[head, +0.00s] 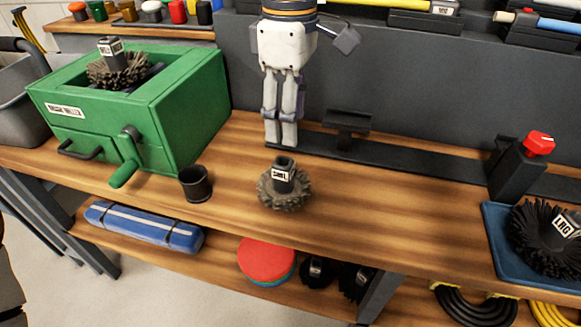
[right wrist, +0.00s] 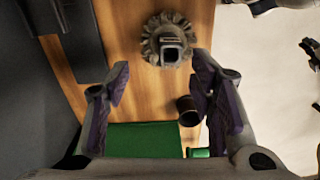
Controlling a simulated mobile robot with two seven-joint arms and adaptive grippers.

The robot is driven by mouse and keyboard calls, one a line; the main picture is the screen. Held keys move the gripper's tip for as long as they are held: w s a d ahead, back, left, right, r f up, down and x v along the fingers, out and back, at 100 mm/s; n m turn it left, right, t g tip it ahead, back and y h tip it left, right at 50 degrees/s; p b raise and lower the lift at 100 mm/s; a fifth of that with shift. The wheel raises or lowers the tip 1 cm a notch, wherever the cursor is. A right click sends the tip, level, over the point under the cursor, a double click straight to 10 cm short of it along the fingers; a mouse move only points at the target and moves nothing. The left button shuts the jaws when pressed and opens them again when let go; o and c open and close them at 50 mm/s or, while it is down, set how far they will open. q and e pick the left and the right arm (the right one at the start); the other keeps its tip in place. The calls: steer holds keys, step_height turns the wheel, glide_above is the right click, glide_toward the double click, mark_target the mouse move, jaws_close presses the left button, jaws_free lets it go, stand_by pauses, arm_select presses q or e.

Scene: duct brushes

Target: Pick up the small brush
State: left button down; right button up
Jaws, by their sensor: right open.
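The small brush (head: 284,184), a grey-brown ring of bristles with a dark square stem and white label, stands upright on the wooden bench (head: 400,215). It also shows at the top of the right wrist view (right wrist: 168,40). My right gripper (head: 281,142) hangs fingers down behind the brush in the head view, near the dark rail. Its purple-padded fingers are apart and empty in the right wrist view (right wrist: 160,76). The brush lies beyond the fingertips there, not between them. I cannot make out my left gripper.
A dark cup (head: 195,184) stands left of the brush. A green box (head: 190,105) with a crank holds another brush (head: 118,70). A large brush (head: 548,240) sits in a blue tray (head: 497,240) at right. A dark rail (head: 400,158) runs behind; bench right of the brush is clear.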

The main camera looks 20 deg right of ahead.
mark_target(286, 175)
steer(key=f, duration=0.2)
steer(key=s+f, duration=0.1)
steer(key=f, duration=0.1)
steer(key=shift+s+a+f, duration=0.2)
steer(key=shift+f, duration=0.15)
steer(key=f, duration=0.6)
steer(key=shift+w+a+f+b, duration=0.15)
steer(key=shift+a+f+b, duration=0.2)
steer(key=shift+f+b, duration=0.05)
arm_select(q)
steer(key=shift+s+a+f, duration=0.1)
steer(key=shift+s+f, duration=0.1)
steer(key=shift+s, duration=0.25)
steer(key=shift+s+f, duration=0.2)
steer(key=shift+s, duration=0.25)
arm_select(e)
jaws_close()
